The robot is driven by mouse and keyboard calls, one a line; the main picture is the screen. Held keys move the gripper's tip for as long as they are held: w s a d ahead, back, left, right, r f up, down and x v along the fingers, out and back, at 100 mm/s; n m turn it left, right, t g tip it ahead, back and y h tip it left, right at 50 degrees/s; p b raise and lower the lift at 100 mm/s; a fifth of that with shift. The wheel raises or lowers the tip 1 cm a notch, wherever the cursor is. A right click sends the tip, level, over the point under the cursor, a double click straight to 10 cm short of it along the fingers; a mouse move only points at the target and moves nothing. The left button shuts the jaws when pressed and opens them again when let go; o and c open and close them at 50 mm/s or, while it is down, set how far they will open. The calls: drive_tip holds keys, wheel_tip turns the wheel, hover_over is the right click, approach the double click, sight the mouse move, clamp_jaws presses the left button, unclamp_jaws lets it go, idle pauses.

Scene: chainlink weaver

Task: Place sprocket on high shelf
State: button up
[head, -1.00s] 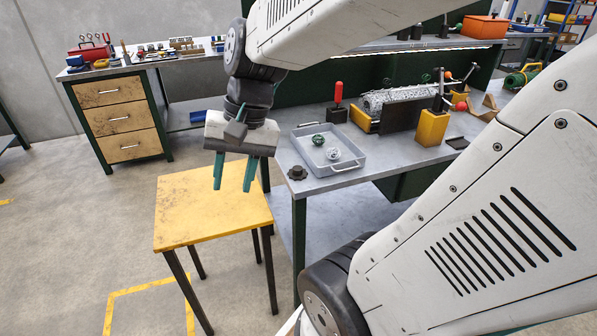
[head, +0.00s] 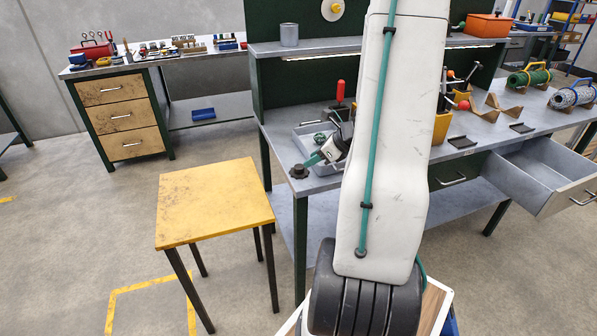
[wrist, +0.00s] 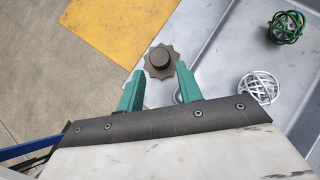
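The sprocket (head: 299,171) is a small dark toothed disc with a round hub, lying on the near left corner of the workbench (head: 320,183). In the wrist view the sprocket (wrist: 161,61) is just beyond and between the tips of my green fingers. My gripper (wrist: 161,72) is open, with a wide gap between its fingers and nothing held. In the head view my gripper (head: 314,160) is low beside the sprocket, partly hidden by my arm. The high shelf (head: 325,47) runs above the bench at the back, partly behind my arm.
A grey tray (wrist: 215,70) with a green wire ball (wrist: 286,27) and a white wire ball (wrist: 258,88) is right of the sprocket. A grey cup (head: 289,35) and an orange box (head: 488,28) stand on the shelf. A yellow stool (head: 213,200) is at left; an open drawer (head: 545,175) at right.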

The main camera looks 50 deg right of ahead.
sight(299, 166)
drive_tip(key=x, duration=0.5)
drive_tip(key=shift+w+a+f, duration=0.1)
drive_tip(key=shift+w+f, duration=0.15)
clamp_jaws()
drive_tip(key=shift+r, duration=0.15)
